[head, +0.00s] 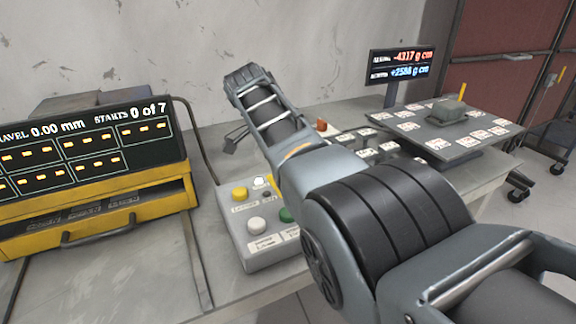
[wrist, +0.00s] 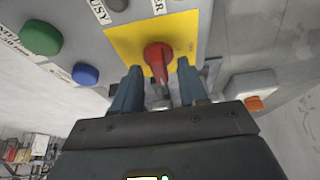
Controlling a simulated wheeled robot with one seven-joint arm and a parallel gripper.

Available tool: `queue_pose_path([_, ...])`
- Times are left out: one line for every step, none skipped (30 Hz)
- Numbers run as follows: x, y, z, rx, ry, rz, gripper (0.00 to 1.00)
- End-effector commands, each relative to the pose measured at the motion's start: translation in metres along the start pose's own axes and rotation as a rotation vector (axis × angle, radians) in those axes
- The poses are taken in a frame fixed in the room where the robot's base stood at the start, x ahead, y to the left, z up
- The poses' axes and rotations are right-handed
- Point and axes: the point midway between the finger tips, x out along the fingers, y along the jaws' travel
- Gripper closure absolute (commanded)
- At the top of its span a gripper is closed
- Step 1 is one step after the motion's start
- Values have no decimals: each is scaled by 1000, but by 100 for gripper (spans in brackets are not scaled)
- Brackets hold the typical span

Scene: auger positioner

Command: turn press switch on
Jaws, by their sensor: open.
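A red switch knob (wrist: 158,55) stands on a yellow plate (wrist: 122,43) in the wrist view. No label naming it as the press switch is readable. My gripper (wrist: 159,72) is open, with one dark blue finger on each side of the knob's lower part. I cannot tell whether either finger touches it. In the head view a control box (head: 232,222) carries yellow, white and green buttons, and my arm covers part of it. My fingertips and the red knob cannot be made out clearly there.
A green button (wrist: 41,38) and a blue button (wrist: 86,74) lie left of the yellow plate. A white block with an orange part (wrist: 255,103) is at right. A yellow display unit (head: 120,205) stands left on the table, and a small screen (head: 400,64) stands at the back right.

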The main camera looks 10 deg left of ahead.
Motion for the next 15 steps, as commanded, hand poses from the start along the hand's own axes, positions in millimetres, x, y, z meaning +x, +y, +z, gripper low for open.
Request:
queue_pose_path([-2, 0, 0, 0, 0, -1, 57])
queue_pose_path([-5, 0, 0, 0, 0, -2, 57])
queue_pose_path([-8, -1, 0, 0, 0, -3, 57])
queue_pose_path([-12, -1, 0, 0, 0, -3, 57])
queue_pose_path([-17, -1, 0, 0, 0, -3, 57])
queue_pose_path([-23, -1, 0, 0, 0, -4, 57])
queue_pose_path([-28, -1, 0, 0, 0, -4, 57])
queue_pose_path([-34, -1, 0, 0, 0, -4, 57])
queue_pose_path([-41, -1, 0, 0, 0, -5, 57])
queue_pose_path([-45, -1, 0, 0, 0, -3, 57])
queue_pose_path([-50, -1, 0, 0, 0, -3, 57])
queue_pose_path([-56, -1, 0, 0, 0, -4, 57])
queue_pose_path([-60, -1, 0, 0, 0, -3, 57])
queue_pose_path([-63, -1, 0, 0, 0, -2, 57])
queue_pose_path([-67, -1, 0, 0, 0, -2, 57])
